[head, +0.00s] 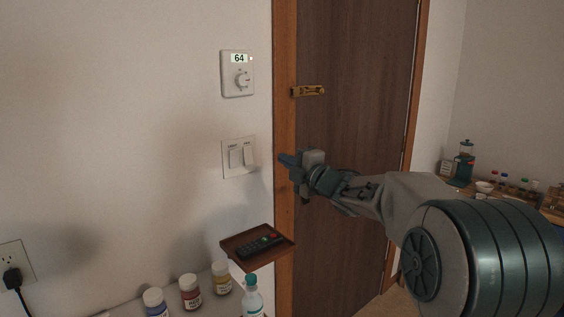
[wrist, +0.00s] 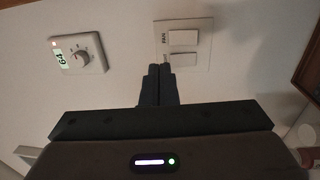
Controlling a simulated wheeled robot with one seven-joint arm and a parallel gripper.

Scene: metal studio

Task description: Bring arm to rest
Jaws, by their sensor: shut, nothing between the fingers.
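My gripper (head: 287,160) is at the end of my outstretched arm, just right of the double wall switch (head: 239,157) in the head view. Its fingers are shut with nothing between them. In the wrist view my gripper (wrist: 159,72) points up at the lower edge of the switch plate (wrist: 205,56), which has two rockers and a FAN label. I cannot tell whether the fingertips touch the plate. The thermostat (head: 237,74) reads 64 and is above the switch; it also shows at upper left in the wrist view (wrist: 78,54).
A small brown shelf (head: 284,254) with a remote (head: 260,245) is below my gripper. Several bottles (head: 190,291) stand at the bottom. A counter with a blender (head: 464,163) is at right.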

